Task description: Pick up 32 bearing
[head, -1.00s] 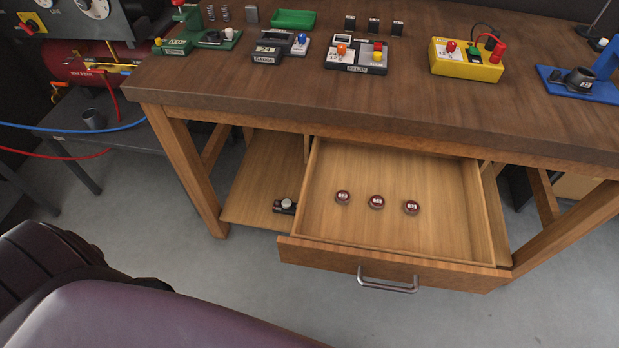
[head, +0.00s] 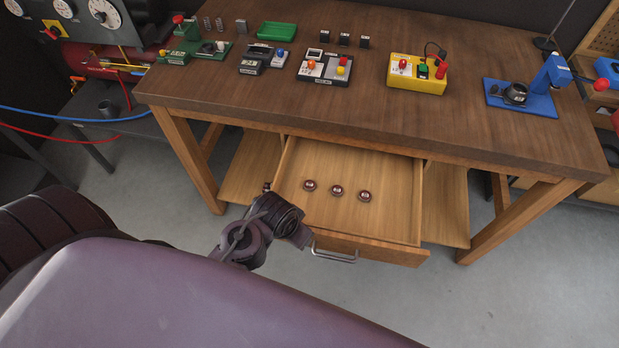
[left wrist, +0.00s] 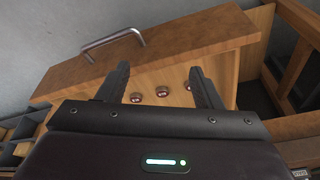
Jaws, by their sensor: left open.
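Three small dark-red bearings with pale tops lie in a row in the open wooden drawer: a left one (head: 310,185), a middle one (head: 337,190) and a right one (head: 365,196). Their labels are too small to read, so I cannot tell which is 32. In the left wrist view my left gripper (left wrist: 162,84) is open and empty, with bearings (left wrist: 163,91) showing between and beyond its fingers. In the head view my left arm is at the drawer's left front corner; its fingertips are not clear there. My right gripper is not in view.
The drawer front has a metal handle (head: 334,256), also seen in the left wrist view (left wrist: 113,42). The workbench top (head: 400,120) overhangs the drawer's back. On it stand a green tray (head: 277,31), a yellow box (head: 418,72) and a blue press (head: 522,97). The grey floor at right is clear.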

